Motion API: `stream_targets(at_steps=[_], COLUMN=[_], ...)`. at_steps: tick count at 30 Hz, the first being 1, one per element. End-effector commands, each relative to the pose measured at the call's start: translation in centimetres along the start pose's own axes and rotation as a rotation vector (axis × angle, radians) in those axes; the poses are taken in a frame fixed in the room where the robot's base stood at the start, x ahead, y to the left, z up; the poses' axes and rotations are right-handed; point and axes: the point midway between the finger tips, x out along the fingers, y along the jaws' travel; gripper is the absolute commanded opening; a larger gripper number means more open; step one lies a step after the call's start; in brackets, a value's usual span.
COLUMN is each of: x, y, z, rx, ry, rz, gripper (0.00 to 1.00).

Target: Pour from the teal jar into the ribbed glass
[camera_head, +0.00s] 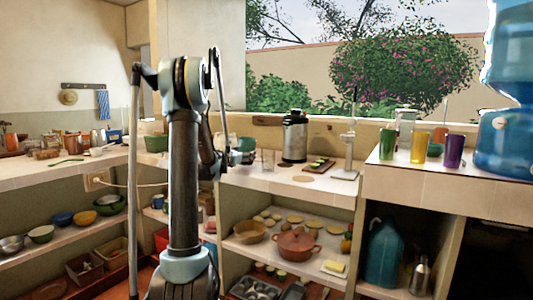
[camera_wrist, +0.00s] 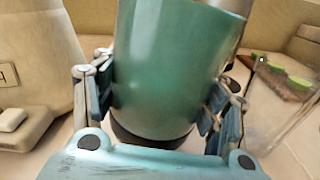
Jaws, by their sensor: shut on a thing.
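The teal jar (camera_wrist: 165,65) fills the middle of the wrist view, its dark lower end near my palm and its top cut off by the frame. My gripper (camera_wrist: 158,105) is shut on it, with a finger on each side. In the head view my gripper (camera_head: 238,158) is above the back counter, partly behind my arm, and the jar (camera_head: 246,144) shows small there. The ribbed glass (camera_head: 268,160) stands on the counter just right of my gripper. Its clear wall (camera_wrist: 283,115) also shows at the right of the wrist view. I cannot see the jar's contents.
A board with green slices (camera_head: 320,165) and a white stand (camera_head: 350,155) are further right. A green bowl (camera_head: 156,144) is left of my arm. Coloured cups (camera_head: 420,145) stand on the raised right counter.

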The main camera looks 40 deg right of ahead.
Motion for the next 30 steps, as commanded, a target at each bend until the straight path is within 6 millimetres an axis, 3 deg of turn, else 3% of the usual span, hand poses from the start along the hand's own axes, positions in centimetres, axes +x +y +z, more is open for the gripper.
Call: stream_targets(at_steps=[30], x=[0.0], y=[-2.1], z=[3.9], rx=[0.500], ry=[0.006], rz=[0.000], gripper=[0.28])
